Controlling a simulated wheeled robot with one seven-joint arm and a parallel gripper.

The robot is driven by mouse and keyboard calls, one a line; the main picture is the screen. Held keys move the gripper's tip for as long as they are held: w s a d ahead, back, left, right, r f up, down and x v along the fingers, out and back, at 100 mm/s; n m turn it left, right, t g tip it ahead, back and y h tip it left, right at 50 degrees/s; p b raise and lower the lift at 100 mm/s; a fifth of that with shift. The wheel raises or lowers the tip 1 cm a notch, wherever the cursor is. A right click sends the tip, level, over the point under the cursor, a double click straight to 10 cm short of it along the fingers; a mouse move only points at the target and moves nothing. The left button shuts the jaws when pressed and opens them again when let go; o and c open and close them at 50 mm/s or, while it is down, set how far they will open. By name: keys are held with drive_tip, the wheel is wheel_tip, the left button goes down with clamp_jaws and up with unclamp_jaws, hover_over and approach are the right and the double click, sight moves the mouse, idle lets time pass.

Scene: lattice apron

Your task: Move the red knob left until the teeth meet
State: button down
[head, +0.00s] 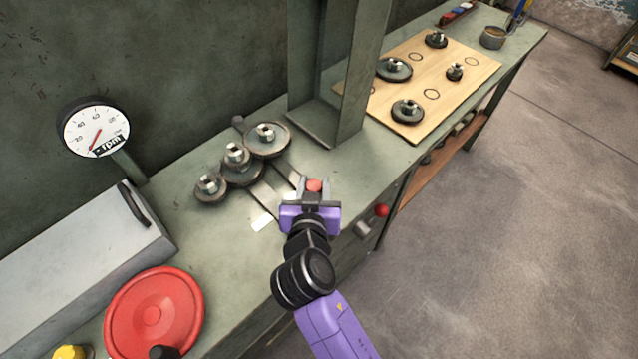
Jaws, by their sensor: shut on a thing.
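My gripper (313,190) is over the bench near its front edge, its fingers closed on the red knob (314,184). The knob's top shows between the fingertips; its lower part is hidden by my gripper. Flat metal bars (268,203) run on the bench from beneath the gears toward my gripper. Left of the knob stand three dark toothed gears with bright hubs: a large one (281,146) at the back, a middle one (243,177) and a front-left one (209,197). They look close together; I cannot tell whether the teeth meet.
A steel post (338,90) rises behind my gripper. A wooden board (452,103) with spare gears lies at the back right. A red ball handle (382,210) sticks out at the bench front. A dial (94,128), a grey box (90,255) and a red disc (153,315) stand left.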

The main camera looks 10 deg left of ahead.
drive_tip(key=shift+a, duration=0.1)
drive_tip(key=c, duration=1)
unclamp_jaws()
drive_tip(key=shift+v, duration=3.9)
